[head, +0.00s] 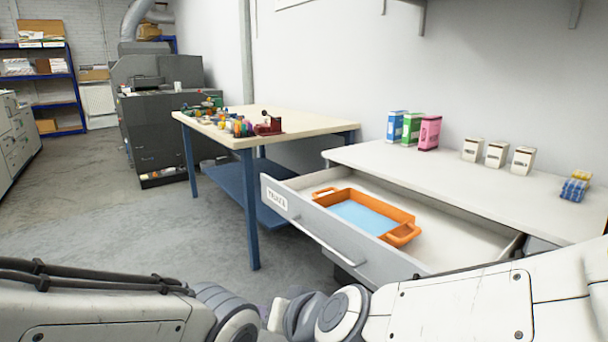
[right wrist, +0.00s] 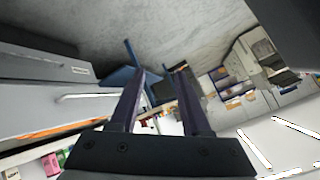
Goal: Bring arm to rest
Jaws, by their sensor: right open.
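My right gripper (right wrist: 161,76) shows in the right wrist view, its two dark fingers apart with nothing between them. The view past the fingers is tilted, with the floor at the top and the open drawer at the left. In the head view my right arm (head: 465,305) comes in along the bottom right, in front of the drawer, and my left arm (head: 95,315) lies along the bottom left. The arms' joints come close together at the bottom middle. I see neither gripper's fingers in the head view.
A labelled drawer (head: 335,240) stands open under a white counter (head: 450,180), with an orange tray (head: 400,217) inside. Boxes and canisters stand on the counter. A blue-legged table (head: 310,125) with small items stands behind. The grey floor at left is clear.

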